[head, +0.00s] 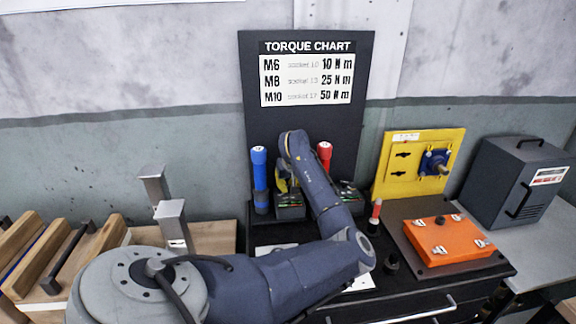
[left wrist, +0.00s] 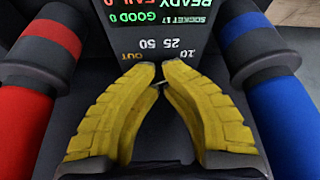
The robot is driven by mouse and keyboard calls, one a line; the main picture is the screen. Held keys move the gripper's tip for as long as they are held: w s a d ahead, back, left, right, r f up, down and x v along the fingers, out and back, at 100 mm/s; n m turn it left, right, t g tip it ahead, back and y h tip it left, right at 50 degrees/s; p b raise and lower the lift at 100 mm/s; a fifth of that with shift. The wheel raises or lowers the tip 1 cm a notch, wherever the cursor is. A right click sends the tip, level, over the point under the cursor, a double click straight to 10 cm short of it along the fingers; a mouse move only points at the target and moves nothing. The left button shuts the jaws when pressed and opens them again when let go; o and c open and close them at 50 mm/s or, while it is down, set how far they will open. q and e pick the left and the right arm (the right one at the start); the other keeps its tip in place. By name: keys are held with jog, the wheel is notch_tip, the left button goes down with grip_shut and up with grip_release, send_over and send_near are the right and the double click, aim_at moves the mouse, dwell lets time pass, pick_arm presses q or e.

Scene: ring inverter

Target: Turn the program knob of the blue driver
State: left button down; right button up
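The blue driver (head: 260,180) stands upright at the left of the dark back panel. Its blue barrel also shows at the right of the left wrist view (left wrist: 285,110). Beside it is a control box (head: 290,213), with a lit display (left wrist: 160,12) and the marks 10, 25, 50 and OUT on its face. My left gripper (left wrist: 160,82) has its yellow fingertips close together just below these marks. A small grey piece, apparently the program knob (left wrist: 160,85), shows between the tips and is mostly hidden by them. My right gripper is in neither view.
The red driver (head: 324,156) stands to the right, close to my left gripper in the left wrist view (left wrist: 35,75). A second control box (head: 349,196) is near it. A yellow panel (head: 386,183), an orange block (head: 440,242) and a dark cabinet (head: 505,185) stand further right.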

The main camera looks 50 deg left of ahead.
pick_arm(q)
jog(key=n+g, duration=0.1)
jog(key=n, duration=0.2)
jog(key=shift+w+r+y, duration=0.1)
jog(key=shift+w+y, duration=0.05)
jog(key=shift+y, duration=0.15)
jog(key=c, duration=1.8)
grip_release()
jog(key=shift+a, duration=0.15)
jog(key=o, duration=0.7)
jog(key=shift+o, duration=0.2)
jog(key=v, duration=1.1)
jog(key=shift+d+r, duration=0.2)
jog(key=shift+r, duration=0.15)
